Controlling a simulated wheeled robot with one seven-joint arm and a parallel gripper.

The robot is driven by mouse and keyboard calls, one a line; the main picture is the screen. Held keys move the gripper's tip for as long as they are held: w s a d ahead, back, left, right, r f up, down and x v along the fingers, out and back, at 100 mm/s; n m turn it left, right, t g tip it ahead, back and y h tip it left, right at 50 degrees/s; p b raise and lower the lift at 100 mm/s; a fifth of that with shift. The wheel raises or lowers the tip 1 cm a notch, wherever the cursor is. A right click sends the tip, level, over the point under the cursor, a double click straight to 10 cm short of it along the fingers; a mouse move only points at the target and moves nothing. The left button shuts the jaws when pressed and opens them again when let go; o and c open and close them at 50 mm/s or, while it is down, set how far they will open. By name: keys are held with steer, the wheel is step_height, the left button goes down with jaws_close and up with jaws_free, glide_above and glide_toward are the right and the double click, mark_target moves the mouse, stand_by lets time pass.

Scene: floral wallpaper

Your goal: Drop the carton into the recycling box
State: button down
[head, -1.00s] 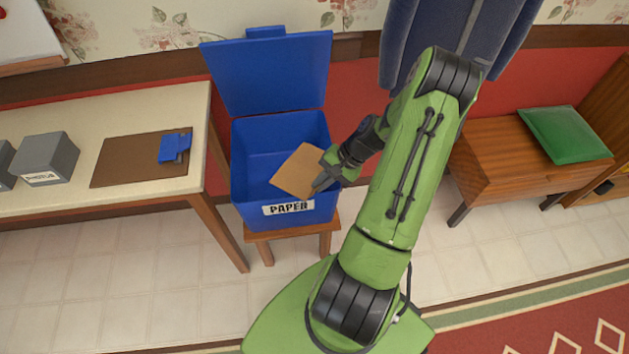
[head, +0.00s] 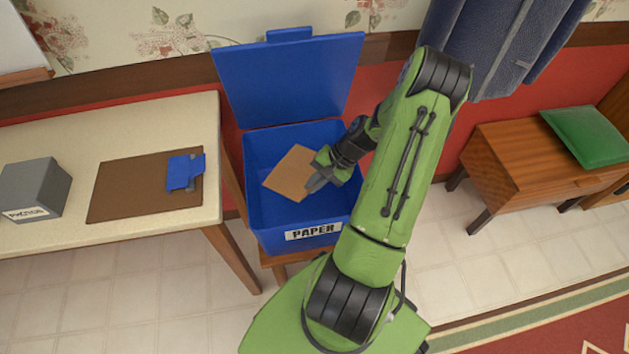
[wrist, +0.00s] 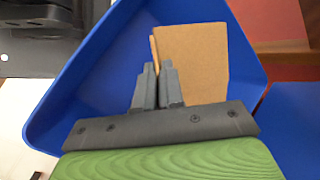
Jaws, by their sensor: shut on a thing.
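The tan carton (head: 290,174) is a flat-looking piece at the opening of the blue recycling box (head: 262,215), which is labelled PAPER and has its lid (head: 290,80) raised at the back. My gripper (head: 313,184) is over the box and shut on the carton's edge. In the wrist view, the fingertips (wrist: 158,72) pinch the left edge of the carton (wrist: 195,62), with the blue box wall (wrist: 80,90) around it. The head view does not show clearly how deep the carton hangs inside the box.
The box stands on a small wooden stool (head: 275,261). A cream table at left (head: 100,128) holds a brown clipboard (head: 122,190) and a grey PHOTOS box (head: 38,188). A wooden bench (head: 500,160) with a green cushion (head: 585,135) is at right. Dark blue cloth (head: 500,40) hangs behind my arm.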

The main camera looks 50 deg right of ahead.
steer(key=shift+f, duration=0.2)
steer(key=c, duration=1.2)
jaws_free()
steer(key=shift+o, duration=0.2)
steer(key=p+v, duration=0.5)
steer(key=v, duration=1.1)
steer(key=shift+p, duration=0.35)
steer(key=shift+f, duration=0.2)
